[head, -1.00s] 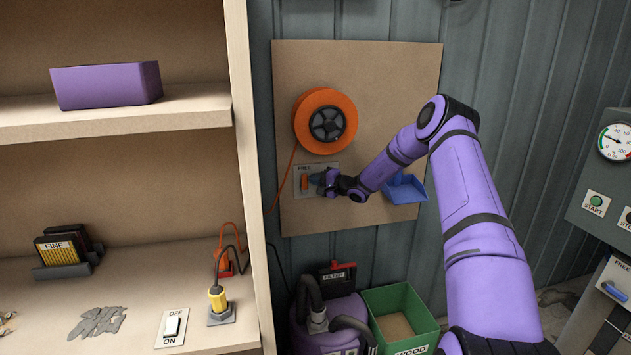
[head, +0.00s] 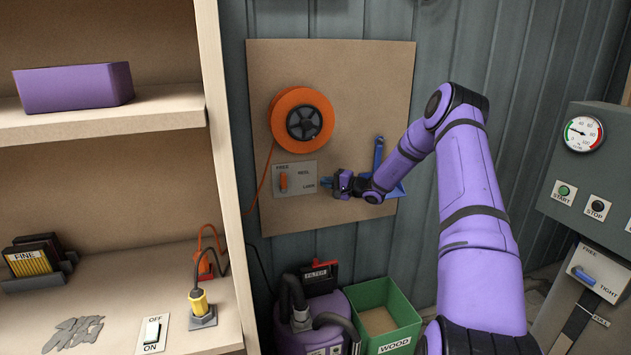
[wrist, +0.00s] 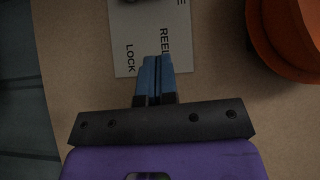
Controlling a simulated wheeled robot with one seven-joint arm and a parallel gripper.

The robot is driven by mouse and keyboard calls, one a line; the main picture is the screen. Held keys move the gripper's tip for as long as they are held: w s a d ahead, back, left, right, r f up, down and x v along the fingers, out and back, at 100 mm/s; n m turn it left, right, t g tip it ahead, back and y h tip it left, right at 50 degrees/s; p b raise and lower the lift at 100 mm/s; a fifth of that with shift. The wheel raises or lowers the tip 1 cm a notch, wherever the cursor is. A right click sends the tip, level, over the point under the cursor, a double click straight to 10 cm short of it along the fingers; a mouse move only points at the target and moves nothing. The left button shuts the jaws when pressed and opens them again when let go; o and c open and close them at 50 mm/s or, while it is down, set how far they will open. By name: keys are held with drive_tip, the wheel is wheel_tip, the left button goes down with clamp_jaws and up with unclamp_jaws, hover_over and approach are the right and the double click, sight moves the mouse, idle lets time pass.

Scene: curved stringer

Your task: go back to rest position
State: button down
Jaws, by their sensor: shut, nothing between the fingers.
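My gripper (head: 327,183) is at the board on the back wall, at the right edge of the reel switch plate (head: 295,179). In the wrist view its two blue fingers (wrist: 154,78) are together with nothing between them, over the edge of the plate (wrist: 148,38) near the words REEL and LOCK. The orange switch lever (head: 283,182) stands upright at the left of the plate, under FREE, apart from my fingers. The orange reel (head: 303,122) hangs above the plate, and it also shows in the wrist view (wrist: 285,45).
A blue dustpan (head: 397,188) hangs on the board (head: 350,75) behind my arm. Below are a purple vacuum (head: 318,320) and a green WOOD bin (head: 385,312). A wooden shelf (head: 225,150) stands left. A grey control panel (head: 560,195) stands right.

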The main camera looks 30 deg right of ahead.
drive_tip(key=shift+s+d, duration=0.25)
drive_tip(key=shift+s, duration=0.2)
idle(0.3)
drive_tip(key=s+a+r+n+g+y, duration=0.1)
drive_tip(key=s+a+r+n+g, duration=0.15)
drive_tip(key=a+r, duration=0.4)
drive_tip(key=s+a+r+n+g+y, duration=0.1)
drive_tip(key=s+a+r+n+g, duration=0.15)
drive_tip(key=a+r+g, duration=0.4)
drive_tip(key=s+a+r+n+g+h, duration=0.2)
drive_tip(key=s+a+r+n, duration=0.35)
drive_tip(key=s+a, duration=0.75)
drive_tip(key=s+a+r+g+h, duration=0.1)
drive_tip(key=s+a+r+h, duration=0.2)
drive_tip(key=s, duration=0.5)
drive_tip(key=s+a+r+h, duration=0.25)
drive_tip(key=s+r, duration=0.25)
drive_tip(key=s, duration=0.4)
drive_tip(key=s+d+n+t+h, duration=0.1)
drive_tip(key=s+d+h, duration=0.1)
drive_tip(key=s, duration=1.2)
drive_tip(key=shift+s+d+t+h, duration=0.35)
drive_tip(key=shift+t+h, duration=0.05)
drive_tip(key=shift+h, duration=0.15)
